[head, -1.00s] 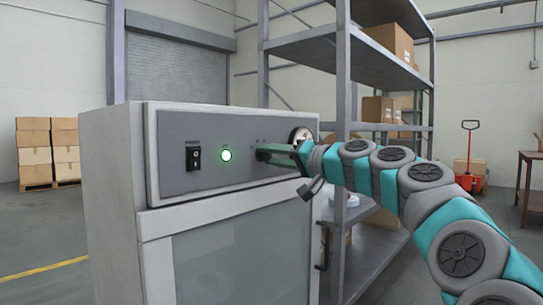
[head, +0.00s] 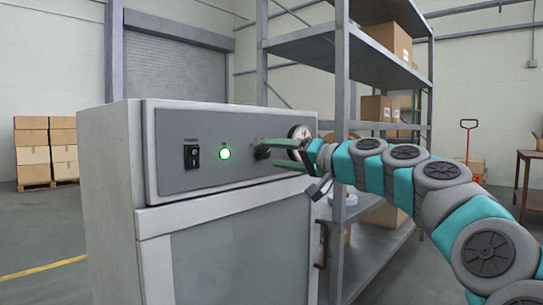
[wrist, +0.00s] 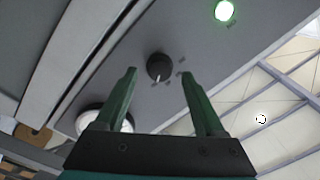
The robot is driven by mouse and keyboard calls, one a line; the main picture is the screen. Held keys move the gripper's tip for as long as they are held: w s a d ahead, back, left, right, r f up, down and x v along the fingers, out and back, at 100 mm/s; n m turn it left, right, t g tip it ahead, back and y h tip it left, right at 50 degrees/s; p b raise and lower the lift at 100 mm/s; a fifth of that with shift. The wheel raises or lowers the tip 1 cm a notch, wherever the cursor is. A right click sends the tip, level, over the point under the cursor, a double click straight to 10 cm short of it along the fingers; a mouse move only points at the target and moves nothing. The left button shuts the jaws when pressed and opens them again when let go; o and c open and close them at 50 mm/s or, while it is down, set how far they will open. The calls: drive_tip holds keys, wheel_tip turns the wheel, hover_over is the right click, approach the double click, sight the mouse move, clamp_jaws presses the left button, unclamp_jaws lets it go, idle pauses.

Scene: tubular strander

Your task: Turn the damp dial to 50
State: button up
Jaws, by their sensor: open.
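The damp dial (head: 261,152) is a small dark knob on the grey control panel, between the green light and the round gauge. In the wrist view the dial (wrist: 159,67) is round and black with a light pointer mark, and small printed marks surround it, too small to read. My gripper (head: 275,154) is open in front of the panel. In the wrist view its two green fingers (wrist: 158,73) stand apart, one to each side of the dial in the picture, with clear gaps and no visible contact.
The panel also has a black switch (head: 192,156), a lit green lamp (head: 225,154) and a round gauge (head: 301,132) close to my gripper. The cabinet (head: 110,190) stands in front of a metal shelf (head: 343,90) with boxes. Open floor lies to the left.

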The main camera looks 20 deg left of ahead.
drive_tip(key=v, duration=0.5)
drive_tip(key=shift+d, duration=0.25)
drive_tip(key=s+d+f+n+g+h+p, duration=0.1)
drive_tip(key=s+d+f+g+h, duration=0.2)
drive_tip(key=s+f, duration=0.65)
drive_tip(key=s+d+f+g+h+p, duration=0.1)
drive_tip(key=s+d+f+h, duration=0.35)
drive_tip(key=s+f, duration=0.55)
drive_tip(key=s+d+f+m+g+h+p, duration=0.2)
drive_tip(key=s+d+f+h, duration=0.7)
drive_tip(key=s+d+f, duration=1.2)
drive_tip(key=d+f+m+g, duration=0.1)
drive_tip(key=d+m+g, duration=0.1)
drive_tip(key=d+m, duration=0.1)
drive_tip(key=shift+s+h, duration=0.35)
drive_tip(key=shift+s, duration=0.05)
drive_tip(key=shift+f, duration=0.1)
